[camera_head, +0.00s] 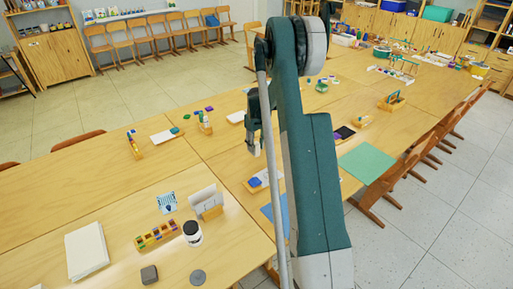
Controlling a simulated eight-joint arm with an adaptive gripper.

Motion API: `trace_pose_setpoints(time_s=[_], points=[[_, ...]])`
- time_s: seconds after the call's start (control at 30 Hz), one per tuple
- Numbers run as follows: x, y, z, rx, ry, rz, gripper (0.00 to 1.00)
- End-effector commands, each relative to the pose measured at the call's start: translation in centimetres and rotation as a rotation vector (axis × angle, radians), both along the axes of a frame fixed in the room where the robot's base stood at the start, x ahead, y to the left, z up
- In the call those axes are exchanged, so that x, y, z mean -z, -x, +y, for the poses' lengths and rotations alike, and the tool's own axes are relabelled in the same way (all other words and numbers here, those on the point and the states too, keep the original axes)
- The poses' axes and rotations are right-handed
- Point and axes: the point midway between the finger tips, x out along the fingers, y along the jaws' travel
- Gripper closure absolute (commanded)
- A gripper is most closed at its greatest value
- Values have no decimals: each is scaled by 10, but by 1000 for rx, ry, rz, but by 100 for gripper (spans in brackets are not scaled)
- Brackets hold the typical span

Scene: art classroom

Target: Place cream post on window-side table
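My gripper (256,147) hangs pointing down over the middle tables, left of my arm. It is small and partly behind my arm, so I cannot tell whether its fingers are open or shut. A pale patch shows at the fingertips; I cannot tell if it is a cream post or part of the gripper. I cannot make out a cream post for certain anywhere else. Several wooden tables stand joined together, with a near table (120,215) at the lower left. No window is in view, so I cannot tell which table is window-side.
The near table holds a white paper stack (86,250), a paint rack (156,235), a white jar with a dark lid (192,233), a card holder (206,202) and a grey block (149,275). A green sheet (366,164) lies right of my arm. Chairs line the right edge.

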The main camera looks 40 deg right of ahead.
Motion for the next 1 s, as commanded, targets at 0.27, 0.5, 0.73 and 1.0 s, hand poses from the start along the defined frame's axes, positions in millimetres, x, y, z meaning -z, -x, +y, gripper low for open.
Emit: trace_pose_setpoints(time_s=[0.27, 0.5, 0.73, 1.0], points=[[-10, 0, 0, 0, 0, 0, 66], [-41, 0, 0, 0, 0, 0, 66], [-79, 0, 0, 0, 0, 0, 66], [-112, 0, 0, 0, 0, 0, 66]])
